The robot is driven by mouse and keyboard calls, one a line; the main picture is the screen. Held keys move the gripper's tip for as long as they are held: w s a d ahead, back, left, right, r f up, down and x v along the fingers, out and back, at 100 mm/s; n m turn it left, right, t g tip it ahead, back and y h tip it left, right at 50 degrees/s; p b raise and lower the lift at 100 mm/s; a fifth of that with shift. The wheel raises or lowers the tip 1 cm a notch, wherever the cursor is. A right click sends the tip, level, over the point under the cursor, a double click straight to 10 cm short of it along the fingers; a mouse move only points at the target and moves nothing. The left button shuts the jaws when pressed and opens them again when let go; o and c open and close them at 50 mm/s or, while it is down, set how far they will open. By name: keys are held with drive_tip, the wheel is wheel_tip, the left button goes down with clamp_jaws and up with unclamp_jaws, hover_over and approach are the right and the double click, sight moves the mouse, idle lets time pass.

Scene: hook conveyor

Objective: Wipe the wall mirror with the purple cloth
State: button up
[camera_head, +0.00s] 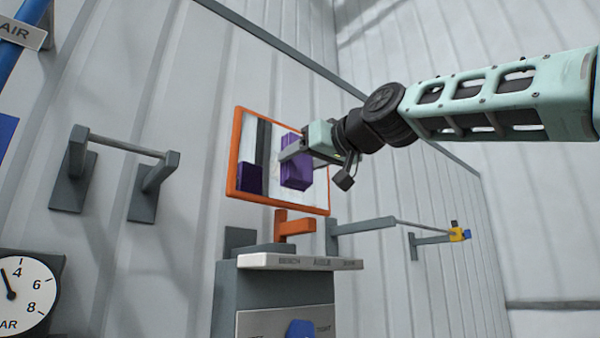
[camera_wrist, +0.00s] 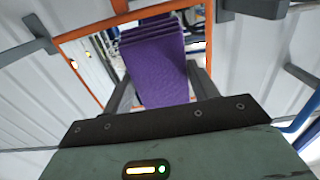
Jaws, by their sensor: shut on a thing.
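The wall mirror (camera_head: 270,181) is a tilted panel in an orange frame, in the middle of the head view. Its frame also shows in the wrist view (camera_wrist: 84,76). The purple cloth (camera_head: 296,174) is a folded block in front of the mirror's right half. In the wrist view the cloth (camera_wrist: 158,72) fills the space between my fingers. My gripper (camera_head: 291,152) is shut on the cloth, close to the glass. I cannot tell whether the cloth touches the glass. A darker purple patch at the mirror's lower left looks like a reflection.
A grey bench (camera_head: 300,262) with a lettered ledge stands below the mirror. A grey rail (camera_head: 125,146) on brackets is on the wall at left, and another bar (camera_head: 420,229) with a yellow and blue piece at right. A gauge (camera_head: 25,290) is at lower left.

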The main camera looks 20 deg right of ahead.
sight(270, 174)
drive_tip(key=shift+p+x, duration=0.4)
drive_tip(key=shift+x, duration=0.5)
drive_tip(key=shift+p+x, duration=0.8)
drive_tip(key=shift+x, duration=1.3)
drive_tip(key=shift+x, duration=1)
drive_tip(key=shift+w+d+b, duration=0.2)
drive_tip(key=shift+d+b, duration=0.45)
drive_tip(key=shift+d, duration=0.2)
drive_tip(key=shift+w+d+b, duration=0.25)
drive_tip(key=shift+d+b, duration=0.35)
drive_tip(key=shift+d, duration=0.3)
